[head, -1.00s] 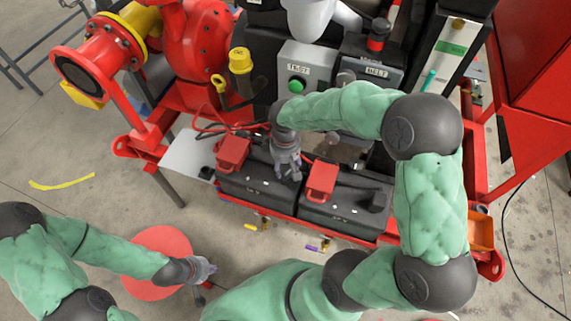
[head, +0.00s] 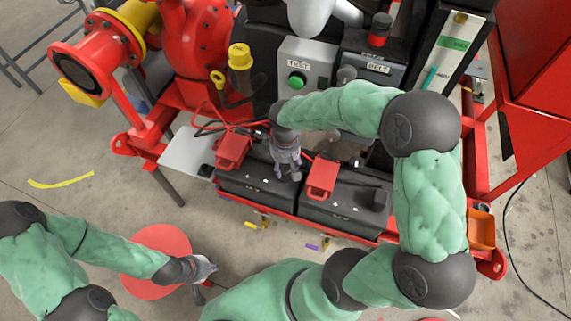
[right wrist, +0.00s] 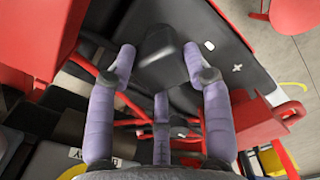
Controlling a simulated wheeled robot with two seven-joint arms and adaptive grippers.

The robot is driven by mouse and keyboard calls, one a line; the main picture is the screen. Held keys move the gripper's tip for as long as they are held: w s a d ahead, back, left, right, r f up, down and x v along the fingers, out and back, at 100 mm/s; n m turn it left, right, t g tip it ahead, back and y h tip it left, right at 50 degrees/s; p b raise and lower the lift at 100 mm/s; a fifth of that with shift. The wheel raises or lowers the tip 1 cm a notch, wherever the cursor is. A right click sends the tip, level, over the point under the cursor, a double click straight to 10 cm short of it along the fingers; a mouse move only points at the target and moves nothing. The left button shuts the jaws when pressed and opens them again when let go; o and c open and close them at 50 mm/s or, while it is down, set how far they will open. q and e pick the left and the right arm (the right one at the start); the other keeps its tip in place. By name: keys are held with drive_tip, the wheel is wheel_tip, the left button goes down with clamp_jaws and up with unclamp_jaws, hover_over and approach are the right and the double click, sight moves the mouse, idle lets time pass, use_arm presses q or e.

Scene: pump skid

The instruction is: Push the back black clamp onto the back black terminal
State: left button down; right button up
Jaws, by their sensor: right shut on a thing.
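My right gripper (head: 287,172) reaches down onto the left black battery (head: 252,187), between the two red blocks. The clamp lies over the battery's dark top. The terminal beneath is hidden, so I cannot tell how far the clamp sits on it. My left gripper (head: 204,268) hangs at the lower left, away from the batteries, over the edge of a red disc; its finger opening is unclear.
The red blocks (head: 232,151) and (head: 322,178) flank my right gripper. Red cables (head: 212,127) run behind the left battery. A second black battery (head: 343,214) stands at right. Behind are a TEST box (head: 305,66) with a green button and a BELT box (head: 374,70).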

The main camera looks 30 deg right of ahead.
drive_tip(key=o, duration=1.5)
wheel_tip(320, 180, up, 12)
drive_tip(key=shift+r, duration=0.1)
